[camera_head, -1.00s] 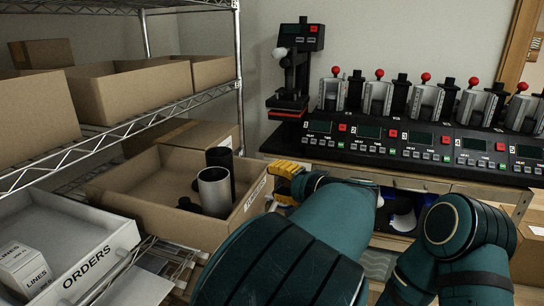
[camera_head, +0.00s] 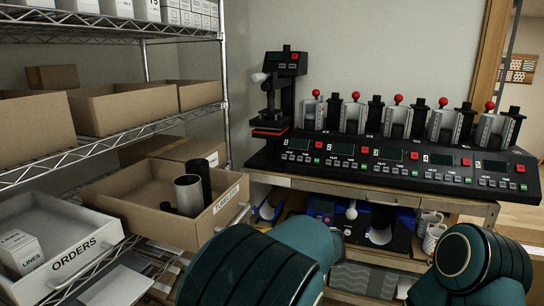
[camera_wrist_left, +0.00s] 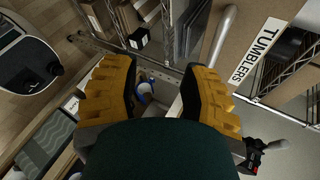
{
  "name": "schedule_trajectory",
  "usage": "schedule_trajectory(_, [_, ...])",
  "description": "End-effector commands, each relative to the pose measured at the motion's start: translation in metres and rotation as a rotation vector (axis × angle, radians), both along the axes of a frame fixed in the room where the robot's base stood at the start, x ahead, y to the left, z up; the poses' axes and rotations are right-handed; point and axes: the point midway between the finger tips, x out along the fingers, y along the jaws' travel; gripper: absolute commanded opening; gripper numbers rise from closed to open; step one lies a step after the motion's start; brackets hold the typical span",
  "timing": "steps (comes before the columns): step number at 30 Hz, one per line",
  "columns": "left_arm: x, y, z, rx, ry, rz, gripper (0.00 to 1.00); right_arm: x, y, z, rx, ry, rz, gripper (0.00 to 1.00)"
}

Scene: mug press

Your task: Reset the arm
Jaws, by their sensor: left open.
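My left gripper (camera_wrist_left: 160,95) shows in the left wrist view with its two yellow-and-black fingers apart and nothing between them. In the head view my teal left arm (camera_head: 265,265) fills the lower middle, and its gripper is hidden there. My right arm (camera_head: 475,265) is folded at the lower right of the head view; its gripper is out of sight. In the left wrist view the TUMBLERS bin (camera_wrist_left: 262,50) is at the upper right, apart from the fingers.
The tumbler bin (camera_head: 135,205) on the left rack holds a silver tumbler (camera_head: 188,195) and black ones. An ORDERS tray (camera_head: 50,285) is in front of it. A row of mug presses (camera_head: 400,165) stands on the bench, with mugs (camera_head: 430,228) on the shelf below.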

Motion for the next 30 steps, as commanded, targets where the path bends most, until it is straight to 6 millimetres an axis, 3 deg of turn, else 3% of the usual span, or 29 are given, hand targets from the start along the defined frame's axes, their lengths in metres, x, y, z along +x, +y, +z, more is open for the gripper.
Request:
schedule_trajectory(1, [-0.005,0.013,-0.031,-0.046,0.073,0.009,0.44,0.0,0.0,0.0,0.0,0.0,0.001,0.47])
schedule_trajectory(5, [-0.03,0.039,-0.111,-0.213,0.261,0.033,0.44,0.0,0.0,0.0,0.0,0.0,-0.001,0.47])
schedule_trajectory(9, [-0.078,0.06,-0.194,-0.456,0.443,0.093,0.44,0.0,-0.001,0.0,-0.001,0.0,-0.001,0.47])
schedule_trajectory(12, [-0.122,0.066,-0.242,-0.667,0.535,0.159,0.44,0.0,0.0,0.0,-0.001,0.0,-0.001,0.47])
schedule_trajectory(15, [-0.163,0.066,-0.274,-0.874,0.572,0.243,0.44,0.0,0.0,0.0,0.0,0.0,-0.001,0.47])
schedule_trajectory(21, [-0.227,0.065,-0.302,-1.221,0.507,0.455,0.44,0.0,0.0,0.0,-0.001,0.0,-0.001,0.47])
schedule_trajectory(25, [-0.252,0.071,-0.304,-1.35,0.411,0.585,0.44,0.0,0.0,0.0,-0.001,0.0,-0.001,0.47])
schedule_trajectory(30, [-0.269,0.08,-0.303,-1.413,0.316,0.683,0.44,0.0,0.0,0.0,-0.001,0.0,-0.001,0.47])
